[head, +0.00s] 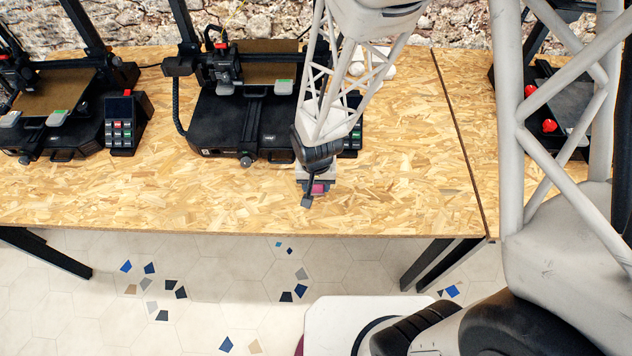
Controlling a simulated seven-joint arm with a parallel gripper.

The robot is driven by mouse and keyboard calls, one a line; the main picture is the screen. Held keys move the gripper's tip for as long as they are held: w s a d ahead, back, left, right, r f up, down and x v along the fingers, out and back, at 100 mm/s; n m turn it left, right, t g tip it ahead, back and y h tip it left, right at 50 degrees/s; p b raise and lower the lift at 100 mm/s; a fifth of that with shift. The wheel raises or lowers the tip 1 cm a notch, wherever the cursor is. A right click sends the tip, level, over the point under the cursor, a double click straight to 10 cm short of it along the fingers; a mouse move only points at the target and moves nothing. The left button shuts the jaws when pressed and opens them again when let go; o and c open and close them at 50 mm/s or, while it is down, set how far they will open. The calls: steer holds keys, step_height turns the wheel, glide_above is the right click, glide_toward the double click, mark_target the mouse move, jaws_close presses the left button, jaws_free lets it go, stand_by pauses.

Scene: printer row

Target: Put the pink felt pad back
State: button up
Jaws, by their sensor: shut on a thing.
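The pink felt pad (318,188) shows as a small pink-purple patch at the end of my arm, near the front part of the wooden table (400,200). My gripper (312,192) is shut on it. The gripper's dark fingers and wrist cover most of the pad. I cannot tell whether the pad touches the tabletop or is held just above it.
A 3D printer (245,125) stands behind my gripper, its right side partly hidden by my arm. Another printer (50,100) with a keypad box (122,125) stands at left. A seam divides the table at right. The front strip of table is clear.

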steer(key=shift+f, duration=0.15)
steer(key=o, duration=0.9)
step_height(320, 180, up, 12)
stand_by(0.8)
stand_by(0.5)
